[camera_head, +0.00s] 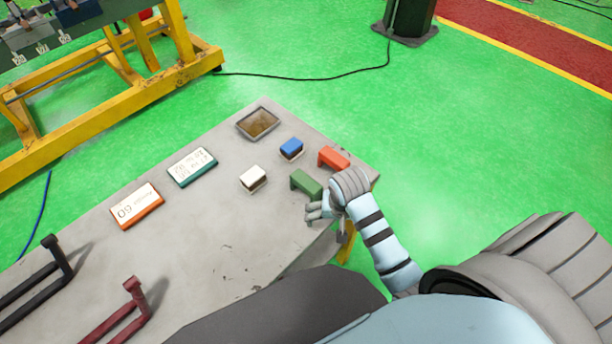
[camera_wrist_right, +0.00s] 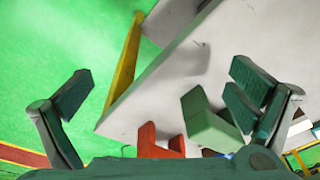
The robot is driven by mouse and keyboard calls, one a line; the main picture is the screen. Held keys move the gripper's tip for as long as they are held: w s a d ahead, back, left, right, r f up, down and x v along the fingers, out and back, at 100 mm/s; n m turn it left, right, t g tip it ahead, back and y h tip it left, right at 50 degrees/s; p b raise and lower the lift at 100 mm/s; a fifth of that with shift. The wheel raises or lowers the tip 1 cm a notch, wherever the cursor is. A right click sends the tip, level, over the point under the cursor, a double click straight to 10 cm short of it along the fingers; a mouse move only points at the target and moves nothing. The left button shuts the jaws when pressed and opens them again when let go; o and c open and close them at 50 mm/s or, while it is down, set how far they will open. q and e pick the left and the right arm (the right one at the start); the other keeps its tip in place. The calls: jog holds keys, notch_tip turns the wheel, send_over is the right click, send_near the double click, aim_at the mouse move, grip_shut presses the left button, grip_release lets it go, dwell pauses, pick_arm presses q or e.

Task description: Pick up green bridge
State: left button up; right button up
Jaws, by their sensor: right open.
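The green bridge (camera_head: 306,184) stands on the grey table near its right edge. My right gripper (camera_head: 320,212) is just in front of it in the head view, partly hidden by its own wrist. In the right wrist view the gripper (camera_wrist_right: 160,92) is wide open and empty, and the green bridge (camera_wrist_right: 208,125) shows between the fingers, much closer to the right-hand finger. I cannot tell whether that finger touches it. My left gripper is not in view.
A red bridge (camera_head: 333,158), a blue block (camera_head: 291,146), a white block (camera_head: 253,178) and a brown-bottomed tray (camera_head: 243,124) are nearby on the table (camera_head: 225,235). An orange-edged sign (camera_head: 136,204) and a green-edged sign (camera_head: 192,166) lie left. Dark and red handles stand front left.

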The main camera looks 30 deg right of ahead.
aim_at(306, 181)
jog(key=w+a+r+m+g, duration=0.2)
jog(key=w+r+m, duration=0.6)
jog(key=w+r, duration=0.4)
jog(key=shift+y, duration=0.4)
jog(key=f+b, duration=0.1)
jog(key=f, duration=0.3)
jog(key=w+f+b, duration=0.1)
jog(key=f, duration=0.4)
jog(key=f+b, duration=0.1)
jog(key=f, duration=0.4)
jog(key=shift+w+d+f, duration=0.2)
jog(key=shift+w, duration=0.2)
jog(key=shift+r, duration=0.1)
jog(key=c, duration=1.3)
